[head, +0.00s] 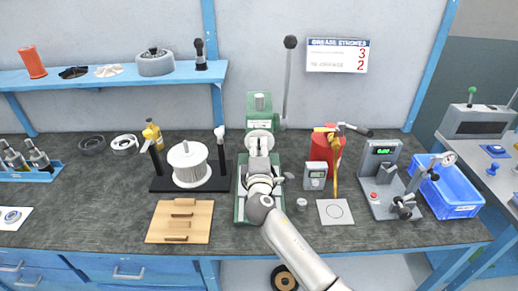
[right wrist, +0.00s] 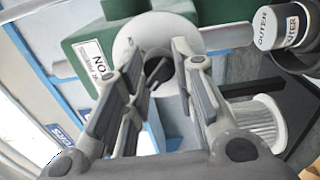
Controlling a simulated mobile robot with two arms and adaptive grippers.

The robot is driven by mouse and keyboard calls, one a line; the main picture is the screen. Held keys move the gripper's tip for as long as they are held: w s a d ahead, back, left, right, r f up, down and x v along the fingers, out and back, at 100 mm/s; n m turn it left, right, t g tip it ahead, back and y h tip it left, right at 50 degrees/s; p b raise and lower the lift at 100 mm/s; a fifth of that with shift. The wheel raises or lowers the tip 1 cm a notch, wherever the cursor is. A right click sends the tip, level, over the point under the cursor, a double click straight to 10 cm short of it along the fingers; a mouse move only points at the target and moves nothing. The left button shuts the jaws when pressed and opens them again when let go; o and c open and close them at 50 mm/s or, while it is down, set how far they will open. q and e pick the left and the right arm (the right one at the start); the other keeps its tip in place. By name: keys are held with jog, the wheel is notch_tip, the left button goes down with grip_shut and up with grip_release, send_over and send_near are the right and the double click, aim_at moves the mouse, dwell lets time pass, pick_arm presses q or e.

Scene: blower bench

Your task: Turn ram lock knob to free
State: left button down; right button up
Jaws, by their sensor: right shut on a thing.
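The green press (head: 259,103) stands at the middle of the bench, with a pale round disc on its front. The disc (right wrist: 190,30) also shows in the right wrist view. My right gripper (head: 258,148) reaches over the press base to this disc. In the right wrist view its fingers (right wrist: 160,66) close around a dark round part (right wrist: 158,70) at the disc, which seems to be the ram lock knob. The fingers hide most of it, and its turned position cannot be read. My left gripper is not in view.
A white filter (head: 187,165) on a black stand is left of the press. A wooden block (head: 180,221) lies in front of it. A long lever (head: 288,80) rises behind the press.

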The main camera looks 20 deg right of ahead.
jog(key=o, duration=1)
jog(key=shift+o, duration=0.2)
jog(key=shift+s+a, duration=0.1)
jog(key=v, duration=1.2)
